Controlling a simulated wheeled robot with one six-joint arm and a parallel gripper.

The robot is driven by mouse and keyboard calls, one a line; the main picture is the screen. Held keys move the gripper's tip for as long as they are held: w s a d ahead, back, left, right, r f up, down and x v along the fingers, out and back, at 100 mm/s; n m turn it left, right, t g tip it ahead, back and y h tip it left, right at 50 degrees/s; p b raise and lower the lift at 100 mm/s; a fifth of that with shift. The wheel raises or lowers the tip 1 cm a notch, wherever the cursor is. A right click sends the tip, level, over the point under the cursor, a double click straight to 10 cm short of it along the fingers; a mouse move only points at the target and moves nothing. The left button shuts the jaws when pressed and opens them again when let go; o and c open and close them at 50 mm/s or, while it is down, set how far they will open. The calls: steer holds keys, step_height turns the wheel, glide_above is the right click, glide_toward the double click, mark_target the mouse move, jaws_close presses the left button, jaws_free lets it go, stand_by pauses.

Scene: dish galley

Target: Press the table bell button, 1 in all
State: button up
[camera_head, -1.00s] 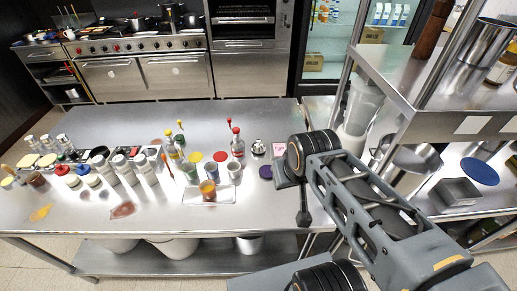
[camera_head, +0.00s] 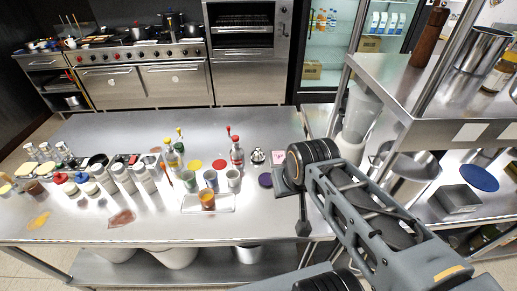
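A small silver dome (camera_head: 258,156), which looks like the table bell, stands on the steel table (camera_head: 255,215) in the head view. It is right of the red-capped bottle and just behind a dark purple disc. Its button is too small to make out clearly. My arm reaches up from the lower right, and its dark joint is a little right of the bell in the picture, with a gap between them. My gripper's fingers cannot be made out; nothing of mine visibly touches the bell.
A red-capped bottle (camera_head: 237,153) stands close left of the bell. A pink card (camera_head: 278,156) lies to its right, and the purple disc (camera_head: 265,180) in front. Cups, a tray (camera_head: 222,207) and several jars fill the left. A steel shelf (camera_head: 455,125) stands at right.

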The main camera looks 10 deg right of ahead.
jaws_close()
stand_by(1.3)
